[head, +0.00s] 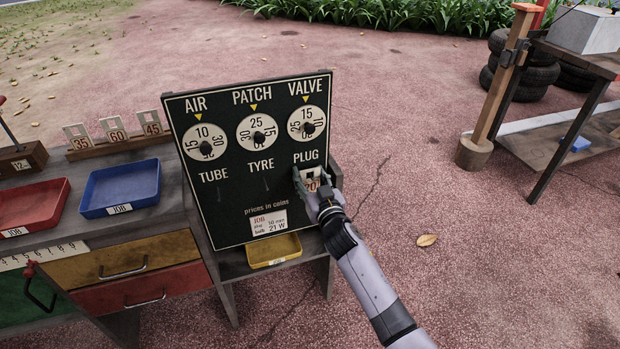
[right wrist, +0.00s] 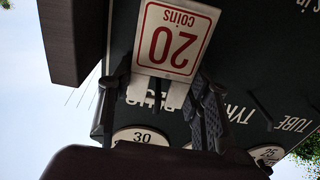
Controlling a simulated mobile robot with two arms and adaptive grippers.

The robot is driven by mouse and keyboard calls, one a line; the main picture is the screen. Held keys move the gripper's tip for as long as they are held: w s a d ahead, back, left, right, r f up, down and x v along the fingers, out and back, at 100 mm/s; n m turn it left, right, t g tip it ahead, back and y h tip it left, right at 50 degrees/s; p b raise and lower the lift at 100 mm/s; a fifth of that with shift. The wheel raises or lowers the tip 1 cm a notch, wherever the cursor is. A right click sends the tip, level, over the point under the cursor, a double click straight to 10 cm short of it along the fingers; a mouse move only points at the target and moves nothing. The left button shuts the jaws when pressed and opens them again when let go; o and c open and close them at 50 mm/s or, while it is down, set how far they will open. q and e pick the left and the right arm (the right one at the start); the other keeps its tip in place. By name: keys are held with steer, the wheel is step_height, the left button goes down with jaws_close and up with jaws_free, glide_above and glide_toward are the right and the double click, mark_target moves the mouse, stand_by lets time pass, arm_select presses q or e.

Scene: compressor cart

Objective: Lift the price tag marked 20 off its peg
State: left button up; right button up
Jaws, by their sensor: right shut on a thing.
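The price tag marked 20 (head: 312,187) is a small white card with red print, at the board's right side just below the word PLUG. In the right wrist view the tag (right wrist: 175,42) shows upside down, with "20 coins" facing the camera. My right gripper (head: 308,182) is shut on the tag, with one finger at each side of it; its fingers also show in the right wrist view (right wrist: 162,105). The peg is not clearly visible, so I cannot tell whether the tag still hangs on it. My left gripper is not in view.
The black price board (head: 235,205) has three dials and bare pegs under TUBE and TYRE. A yellow tray (head: 274,250) sits below it. Tags 35, 60 and 45 stand in a wooden rack (head: 112,146) left, behind a blue tray (head: 120,188). Open ground lies right.

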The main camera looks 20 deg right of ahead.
steer(key=s, duration=0.1)
steer(key=s+p, duration=0.1)
steer(key=s, duration=0.3)
steer(key=shift+s+d+r, duration=0.15)
steer(key=shift+r, duration=0.25)
arm_select(q)
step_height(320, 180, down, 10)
steer(key=p, duration=0.1)
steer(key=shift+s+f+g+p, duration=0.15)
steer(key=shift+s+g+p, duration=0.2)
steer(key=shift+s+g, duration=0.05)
arm_select(e)
steer(key=s, duration=1.2)
steer(key=shift+s+d, duration=0.2)
steer(key=shift+s, duration=0.15)
